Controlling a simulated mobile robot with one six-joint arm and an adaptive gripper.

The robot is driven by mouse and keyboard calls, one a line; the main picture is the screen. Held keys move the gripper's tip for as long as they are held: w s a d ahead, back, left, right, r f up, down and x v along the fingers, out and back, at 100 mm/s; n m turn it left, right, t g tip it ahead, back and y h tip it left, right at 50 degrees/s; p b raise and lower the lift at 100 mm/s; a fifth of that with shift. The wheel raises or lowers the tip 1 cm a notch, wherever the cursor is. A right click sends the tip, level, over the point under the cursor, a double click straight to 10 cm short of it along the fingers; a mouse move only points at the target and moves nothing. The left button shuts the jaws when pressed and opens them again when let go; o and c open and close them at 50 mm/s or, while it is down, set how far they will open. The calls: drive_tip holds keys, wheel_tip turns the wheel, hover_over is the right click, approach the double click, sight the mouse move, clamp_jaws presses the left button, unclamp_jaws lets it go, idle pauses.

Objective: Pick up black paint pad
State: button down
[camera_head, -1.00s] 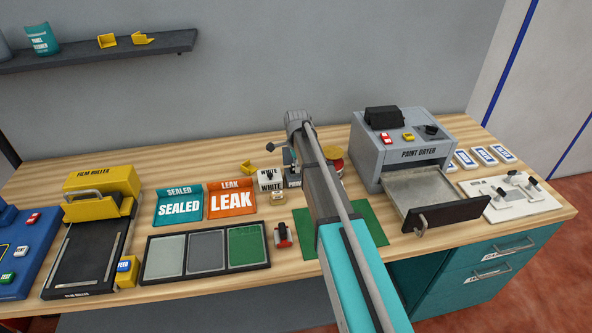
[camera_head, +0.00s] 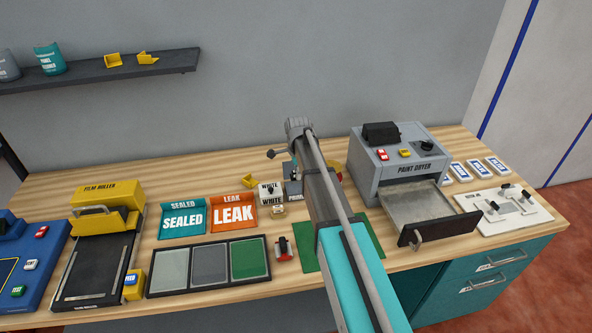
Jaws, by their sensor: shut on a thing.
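My arm reaches from the bottom edge to the middle of the bench, and its raised grey joint (camera_head: 299,127) hides what lies behind it. My gripper does not show; it is hidden behind the arm. I cannot pick out a black paint pad for certain. A black tray (camera_head: 208,284) on the bench holds a light grey, a dark grey and a green panel. A black block (camera_head: 381,133) sits on top of the grey paint dryer (camera_head: 372,170).
The dryer's drawer (camera_head: 410,230) stands open toward the front. A film roller (camera_head: 97,250) stands left, a white switch panel (camera_head: 505,213) right.

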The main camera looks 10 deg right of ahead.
drive_tip(key=s+r+p, duration=0.6)
drive_tip(key=s+r, duration=0.1)
drive_tip(key=s, duration=0.5)
drive_tip(key=shift+r+p, duration=0.3)
drive_tip(key=shift+p, duration=0.05)
drive_tip(key=c, duration=1)
unclamp_jaws()
drive_tip(key=shift+c, duration=0.2)
clamp_jaws()
